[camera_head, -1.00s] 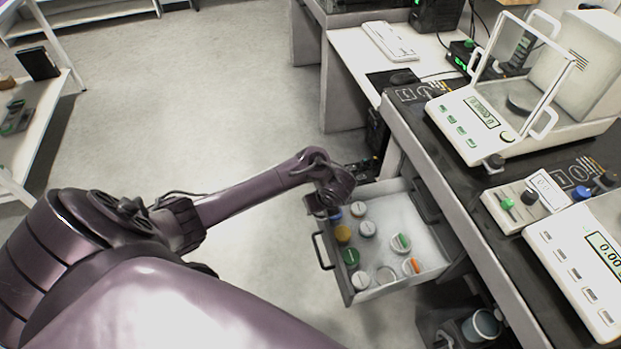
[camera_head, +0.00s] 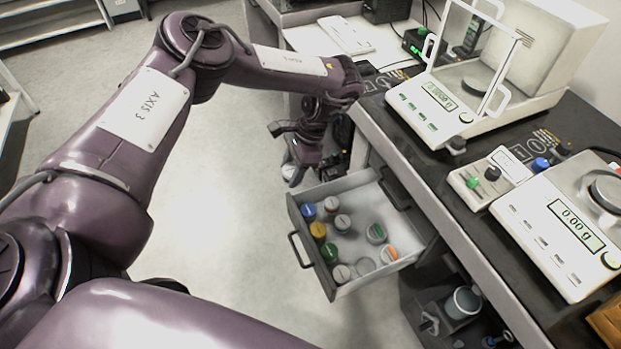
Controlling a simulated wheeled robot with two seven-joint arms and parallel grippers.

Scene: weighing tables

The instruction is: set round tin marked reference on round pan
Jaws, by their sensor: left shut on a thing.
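My left gripper (camera_head: 297,160) hangs above and beyond the far left corner of the open drawer, shut on a small pale tin (camera_head: 289,172). The tin is mostly hidden by the gripper and no marking on it is readable. A round metal pan (camera_head: 607,188) sits on the open balance (camera_head: 540,225) at the right edge, partly cut off. Another round, dark pan (camera_head: 474,88) is inside the glass-shielded balance (camera_head: 425,112) further back. My right gripper is out of view.
The drawer (camera_head: 293,218) holds several tins with blue, white, yellow, green and orange tops. A small control box (camera_head: 487,180) stands between the balances on the dark bench. A wooden block (camera_head: 608,325) is at the lower right.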

